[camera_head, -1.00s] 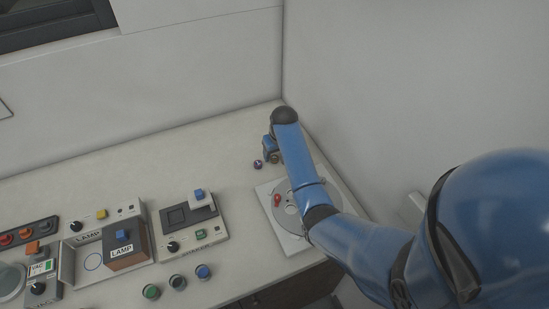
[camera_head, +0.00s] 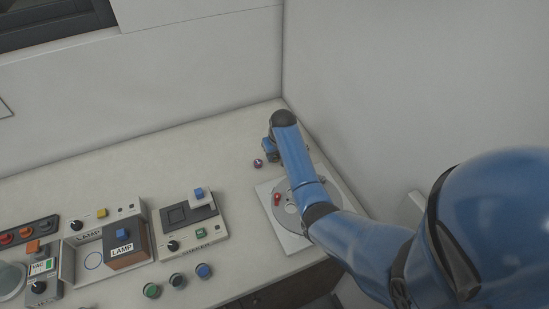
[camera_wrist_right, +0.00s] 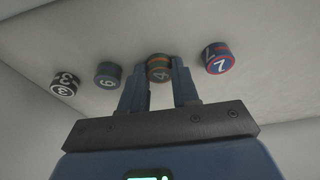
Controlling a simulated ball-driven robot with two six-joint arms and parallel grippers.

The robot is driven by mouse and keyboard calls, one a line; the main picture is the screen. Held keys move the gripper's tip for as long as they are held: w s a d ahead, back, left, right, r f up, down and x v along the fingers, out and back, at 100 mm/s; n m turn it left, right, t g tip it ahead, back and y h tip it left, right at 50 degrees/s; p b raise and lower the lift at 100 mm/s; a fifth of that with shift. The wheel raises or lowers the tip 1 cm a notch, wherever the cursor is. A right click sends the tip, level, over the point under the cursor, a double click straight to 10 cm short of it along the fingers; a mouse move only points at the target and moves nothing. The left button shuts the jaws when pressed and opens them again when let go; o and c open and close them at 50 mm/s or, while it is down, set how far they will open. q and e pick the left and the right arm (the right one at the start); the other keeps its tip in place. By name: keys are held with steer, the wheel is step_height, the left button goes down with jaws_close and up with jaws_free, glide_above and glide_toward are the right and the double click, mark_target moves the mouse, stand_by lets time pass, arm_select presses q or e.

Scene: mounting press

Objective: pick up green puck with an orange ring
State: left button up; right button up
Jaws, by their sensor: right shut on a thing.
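The green puck with an orange ring (camera_wrist_right: 158,68) shows in the right wrist view, marked with a 4. It sits between the fingertips of my right gripper (camera_wrist_right: 158,80), which is shut on it. Whether the puck touches the surface or is lifted, I cannot tell. In the head view my right gripper (camera_head: 269,149) is partly hidden behind my blue arm near the back right corner of the bench, and I cannot make out the puck there. My left gripper is not in view.
In the wrist view, a red-and-blue puck (camera_wrist_right: 218,58) stands right of the gripper; a blue-green puck (camera_wrist_right: 108,75) and a black-and-white puck (camera_wrist_right: 64,86) stand left. A round plate with a red knob (camera_head: 277,197) lies under my arm. Control boxes (camera_head: 188,222) stand left.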

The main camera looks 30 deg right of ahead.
mark_target(275, 157)
steer(key=shift+r, duration=0.1)
step_height(275, 157, up, 20)
stand_by(0.8)
steer(key=o, duration=0.3)
steer(key=shift+c, duration=1.3)
